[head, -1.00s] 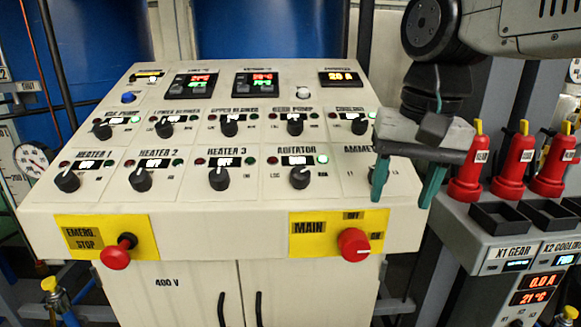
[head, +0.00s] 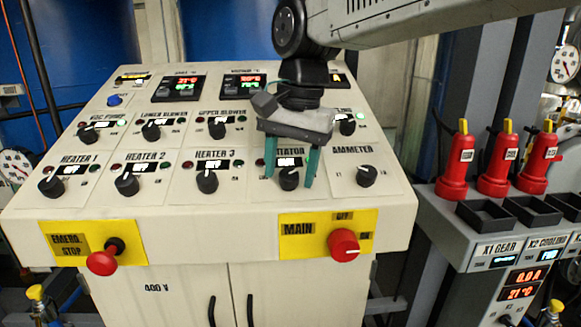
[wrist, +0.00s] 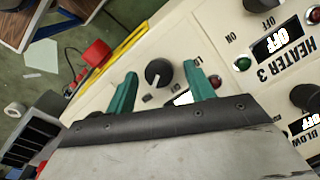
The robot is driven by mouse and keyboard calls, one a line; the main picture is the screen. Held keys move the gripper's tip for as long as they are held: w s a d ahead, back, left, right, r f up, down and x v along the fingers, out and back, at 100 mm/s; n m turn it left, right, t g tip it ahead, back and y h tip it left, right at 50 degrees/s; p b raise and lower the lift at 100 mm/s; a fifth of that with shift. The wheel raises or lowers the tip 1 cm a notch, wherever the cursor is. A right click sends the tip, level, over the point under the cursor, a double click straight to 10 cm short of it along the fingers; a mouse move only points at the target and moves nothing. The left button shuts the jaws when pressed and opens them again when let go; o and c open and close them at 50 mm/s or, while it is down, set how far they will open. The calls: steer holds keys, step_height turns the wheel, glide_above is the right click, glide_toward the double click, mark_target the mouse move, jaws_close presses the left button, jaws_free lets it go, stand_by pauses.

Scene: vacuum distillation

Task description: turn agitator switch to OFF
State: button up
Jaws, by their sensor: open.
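The agitator switch is a black round knob (head: 289,179) in the lower row of the sloped cream panel (head: 250,222), between Heater 3 and Ammeter. My gripper (head: 290,177) is open above it, its two teal fingers on either side of the knob in the picture. In the wrist view, the knob (wrist: 158,72) shows between the fingertips (wrist: 160,70), and I see no contact. My gripper hides part of the agitator label and its display in the head view. I cannot tell the knob's setting.
The Heater 3 knob (head: 207,181) is to the left and the Ammeter knob (head: 367,176) to the right. The red main switch (head: 343,243) and emergency stop (head: 102,262) are on the front edge.

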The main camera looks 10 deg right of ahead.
steer(key=shift+f, duration=0.2)
steer(key=c, duration=1)
steer(key=shift+o, duration=0.2)
steer(key=shift+n, duration=0.4)
steer(key=n, duration=0.2)
steer(key=n+h, duration=0.1)
steer(key=n, duration=0.1)
steer(key=shift+a+h, duration=0.2)
steer(key=shift+h, duration=0.1)
steer(key=n+h, duration=0.1)
steer(key=n, duration=0.2)
steer(key=n+h, duration=0.1)
steer(key=n, duration=0.2)
steer(key=shift+a, duration=0.15)
steer(key=shift+t, duration=0.3)
